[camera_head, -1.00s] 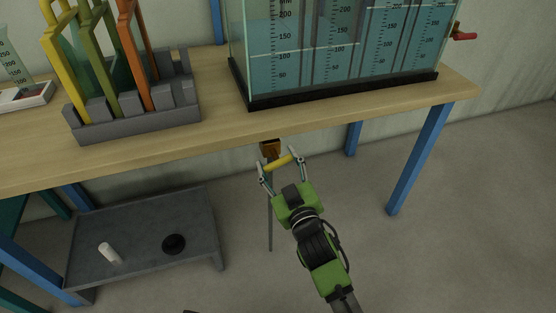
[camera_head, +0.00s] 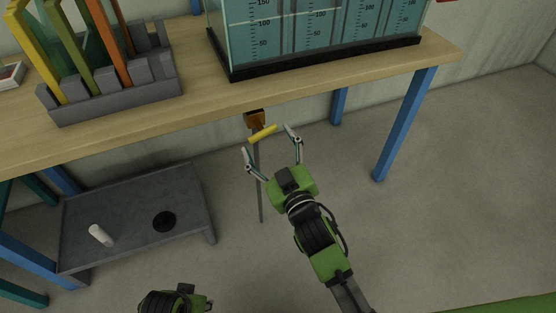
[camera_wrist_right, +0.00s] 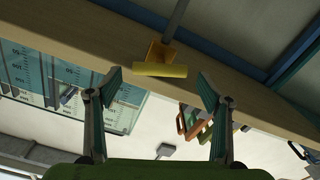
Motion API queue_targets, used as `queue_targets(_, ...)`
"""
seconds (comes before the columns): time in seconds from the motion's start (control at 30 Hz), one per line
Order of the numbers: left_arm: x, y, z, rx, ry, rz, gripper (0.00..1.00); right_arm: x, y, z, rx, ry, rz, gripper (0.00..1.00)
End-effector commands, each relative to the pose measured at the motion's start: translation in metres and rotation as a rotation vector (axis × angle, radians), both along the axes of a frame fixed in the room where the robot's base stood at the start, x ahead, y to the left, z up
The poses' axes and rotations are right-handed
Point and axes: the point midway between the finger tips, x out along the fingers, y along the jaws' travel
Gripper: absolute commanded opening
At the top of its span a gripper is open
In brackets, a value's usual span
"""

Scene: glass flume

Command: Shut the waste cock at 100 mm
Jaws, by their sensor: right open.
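The waste cock (camera_head: 255,118) is a brass-coloured body under the front edge of the bench, with a yellow lever (camera_head: 263,133) and a grey pipe below. In the right wrist view the lever (camera_wrist_right: 160,70) lies crosswise between my fingertips. My right gripper (camera_head: 268,141) is open, its fingers either side of the lever; I see no grip on it. The flume (camera_head: 320,40) is a glass tank of bluish water with mm scales. A pale line across its front is near the left 100 mark. Part of my left arm shows at the bottom, without fingers.
A grey rack (camera_head: 115,92) with yellow, green and orange frames stands left on the bench (camera_head: 200,108). Below, a low grey table (camera_head: 130,215) holds a white cylinder (camera_head: 100,235) and a black disc (camera_head: 164,221). A blue leg (camera_head: 405,125) stands right of my arm.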

Motion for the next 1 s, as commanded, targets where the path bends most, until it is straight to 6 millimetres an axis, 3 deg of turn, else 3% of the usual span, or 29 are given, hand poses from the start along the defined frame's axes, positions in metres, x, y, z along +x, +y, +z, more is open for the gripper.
queue_targets(0.2,0.000,0.000,0.000,0.000,0.000,0.000,0.33,-0.043,-0.014,-0.001,-0.001,0.002,-0.001,0.72)
queue_targets(0.4,0.000,0.000,0.000,0.000,0.000,0.000,0.33,-0.066,-0.022,-0.001,-0.002,0.001,-0.001,0.72)
queue_targets(0.87,0.000,0.000,0.000,0.000,0.000,-0.001,0.33,-0.074,-0.024,0.000,-0.002,-0.001,0.000,0.72)
queue_targets(1.0,-0.002,0.000,0.000,0.001,0.004,0.000,0.33,-0.081,-0.016,-0.002,-0.002,0.001,0.020,0.72)
